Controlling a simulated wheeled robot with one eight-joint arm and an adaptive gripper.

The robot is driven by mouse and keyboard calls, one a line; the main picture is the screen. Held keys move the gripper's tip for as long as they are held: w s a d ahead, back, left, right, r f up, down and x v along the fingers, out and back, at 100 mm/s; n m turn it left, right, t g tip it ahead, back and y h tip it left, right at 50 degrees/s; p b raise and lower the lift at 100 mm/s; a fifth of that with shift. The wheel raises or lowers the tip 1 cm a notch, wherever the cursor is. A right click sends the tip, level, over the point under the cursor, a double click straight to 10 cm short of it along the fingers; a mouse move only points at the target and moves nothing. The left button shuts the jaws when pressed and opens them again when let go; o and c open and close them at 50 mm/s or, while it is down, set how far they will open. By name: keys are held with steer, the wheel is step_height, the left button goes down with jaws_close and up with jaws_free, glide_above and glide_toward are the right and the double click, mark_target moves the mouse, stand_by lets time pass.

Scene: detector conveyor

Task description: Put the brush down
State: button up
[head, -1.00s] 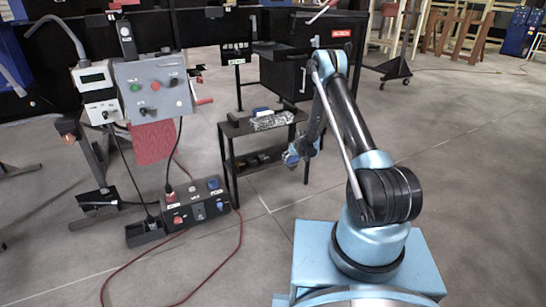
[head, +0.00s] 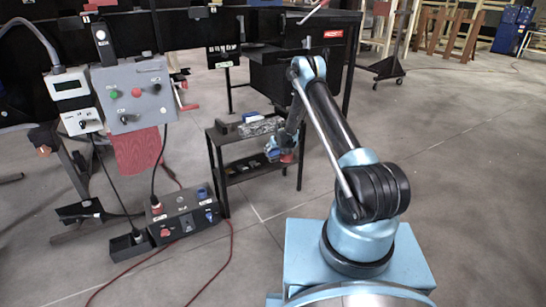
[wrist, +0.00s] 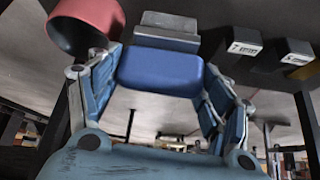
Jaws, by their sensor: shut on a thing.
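My gripper (head: 277,152) hangs in front of the right end of a small black table (head: 214,138), below its top in the head view. In the wrist view my gripper (wrist: 160,85) has its two blue fingers on either side of a blue block with a grey end (wrist: 158,72). I take this block for the brush, held between the fingertips.
A mottled grey block (head: 262,126) and a small blue thing (head: 250,116) lie on the table top. Small labelled boxes (wrist: 243,40) show in the wrist view. A control box (head: 185,218) with a red cable stands on the floor at left. Floor right of the table is clear.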

mark_target(273, 154)
steer(key=shift+w+a+f, duration=0.1)
steer(key=shift+w+f, duration=0.05)
steer(key=shift+f, duration=0.75)
steer(key=shift+w+a+f, duration=0.1)
steer(key=shift+w+f, duration=0.05)
steer(key=shift+f, duration=0.7)
steer(key=shift+f, duration=0.1)
steer(key=o, duration=1.1)
steer(key=v, duration=1.2)
